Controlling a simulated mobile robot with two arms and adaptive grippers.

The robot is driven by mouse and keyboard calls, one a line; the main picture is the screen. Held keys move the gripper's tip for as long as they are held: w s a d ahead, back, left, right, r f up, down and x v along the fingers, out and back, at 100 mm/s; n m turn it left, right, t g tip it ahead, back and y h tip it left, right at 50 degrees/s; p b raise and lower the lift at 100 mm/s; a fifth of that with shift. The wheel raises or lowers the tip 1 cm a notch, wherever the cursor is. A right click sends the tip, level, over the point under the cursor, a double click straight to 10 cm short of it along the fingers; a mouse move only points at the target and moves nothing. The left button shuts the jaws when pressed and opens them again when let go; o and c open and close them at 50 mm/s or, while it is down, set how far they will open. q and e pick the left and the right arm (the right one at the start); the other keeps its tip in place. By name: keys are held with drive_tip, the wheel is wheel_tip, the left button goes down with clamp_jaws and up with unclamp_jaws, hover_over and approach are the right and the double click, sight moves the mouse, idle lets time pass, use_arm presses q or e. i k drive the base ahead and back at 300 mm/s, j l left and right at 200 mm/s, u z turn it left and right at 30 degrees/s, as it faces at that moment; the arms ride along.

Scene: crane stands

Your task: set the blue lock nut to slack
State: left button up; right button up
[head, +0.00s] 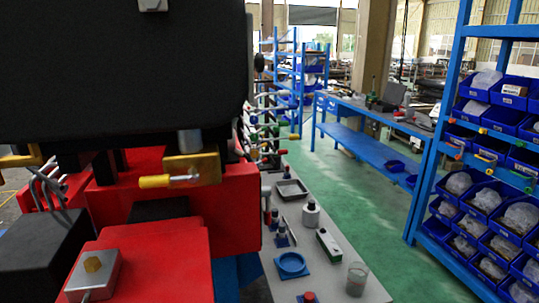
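I cannot pick out the blue lock nut for certain. A round blue ring on a square blue base (291,264) sits on the grey bench top, and I cannot tell whether it is the nut. Small dark posts on blue bases, one of them at the bench's middle (282,237), stand farther back. Neither of my grippers can be made out in the head view. A large black body (120,75) fills the upper left and hides what lies behind it.
A red machine (235,215) with a yellow-handled lever (160,181) stands at left. The grey bench (330,275) holds a tray (291,189), a white cylinder (310,214) and a clear cup (357,279). A blue rack of bins (430,195) stands right. Green floor (370,205) between is clear.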

sight(263, 112)
drive_tip(key=i+l+u, duration=0.25)
drive_tip(key=i+l, duration=0.15)
drive_tip(key=l, duration=0.2)
drive_tip(key=i+l+u, duration=0.15)
drive_tip(key=l, duration=0.2)
drive_tip(key=i+l+u, duration=0.1)
drive_tip(key=l, duration=0.25)
drive_tip(key=i+l+u, duration=0.25)
drive_tip(key=l, duration=0.5)
drive_tip(key=i+l+u, duration=0.15)
drive_tip(key=l, duration=0.25)
drive_tip(key=i+l+u, duration=0.1)
drive_tip(key=l, duration=0.3)
drive_tip(key=k+j, duration=0.25)
drive_tip(key=k, duration=0.15)
